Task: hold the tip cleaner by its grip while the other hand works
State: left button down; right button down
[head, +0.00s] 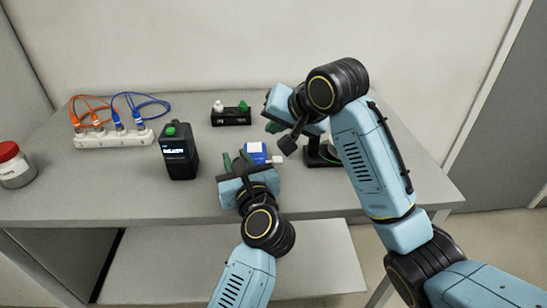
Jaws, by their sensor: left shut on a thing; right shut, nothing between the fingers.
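The tip cleaner (257,153), a small blue body with a pale label, is at the front middle of the bench, just right of my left gripper's fingers. My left gripper (237,160), with green fingertips, is shut on it; the held part is mostly hidden by the fingers and wrist. My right gripper (274,127) is shut and empty, above the bench, behind and slightly right of the tip cleaner. Its fingertips are partly covered by its own wrist.
A white strip (115,138) with orange and blue cables lies back left. A black holder (231,117) with white and green knobs is behind. A dark stand (316,157) is partly hidden by my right arm. A red-lidded jar (14,167) is far left.

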pick_arm(q)
jog(key=c, duration=1.1)
grip_release()
